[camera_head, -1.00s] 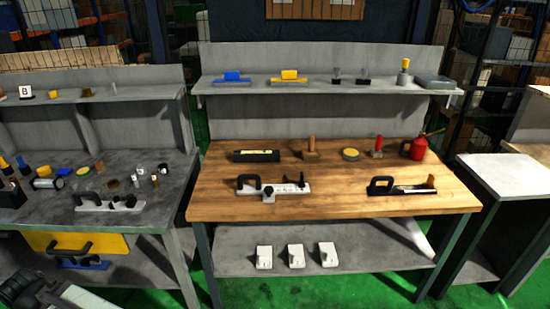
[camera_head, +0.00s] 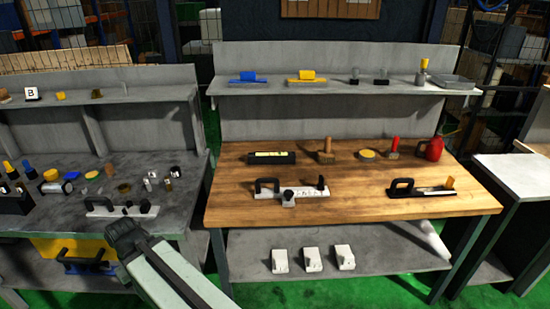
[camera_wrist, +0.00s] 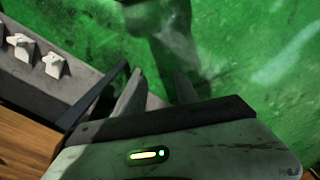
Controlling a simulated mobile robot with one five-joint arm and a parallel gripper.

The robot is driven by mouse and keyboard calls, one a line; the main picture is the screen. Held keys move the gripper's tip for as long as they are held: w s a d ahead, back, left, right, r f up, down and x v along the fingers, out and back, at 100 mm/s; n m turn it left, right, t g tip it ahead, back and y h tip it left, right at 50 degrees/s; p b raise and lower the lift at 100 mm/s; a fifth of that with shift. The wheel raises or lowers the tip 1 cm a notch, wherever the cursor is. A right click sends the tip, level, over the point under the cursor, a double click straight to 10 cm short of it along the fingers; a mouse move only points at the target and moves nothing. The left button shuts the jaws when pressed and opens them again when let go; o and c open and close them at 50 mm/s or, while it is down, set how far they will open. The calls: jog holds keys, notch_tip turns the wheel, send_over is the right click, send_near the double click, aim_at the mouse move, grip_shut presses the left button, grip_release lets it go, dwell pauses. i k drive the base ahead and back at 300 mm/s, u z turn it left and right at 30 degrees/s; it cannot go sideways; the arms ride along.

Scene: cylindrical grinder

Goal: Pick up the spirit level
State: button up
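A dark block with a yellow strip along its top, which looks like the spirit level (camera_head: 271,158), lies at the back left of the wooden bench top (camera_head: 350,205). It lies flat, with bare wood in front of it. In the wrist view, my gripper (camera_wrist: 158,82) has its two fingers apart with nothing between them, over the green floor. The fingers do not show in the head view, where only part of my arm rises from the bottom, left of the wooden bench. The level is not seen in the wrist view.
A handled white gauge (camera_head: 292,190) lies in front of the level. A wooden-handled stamp (camera_head: 326,152), yellow tin (camera_head: 367,154), red-handled tool (camera_head: 393,148) and red oil can (camera_head: 430,150) stand to its right. A black-handled tool (camera_head: 421,189) lies front right. A shelf (camera_head: 340,90) overhangs behind.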

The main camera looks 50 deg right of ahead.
aim_at(276, 157)
jog(key=i, duration=0.9)
jog(key=u, duration=0.05)
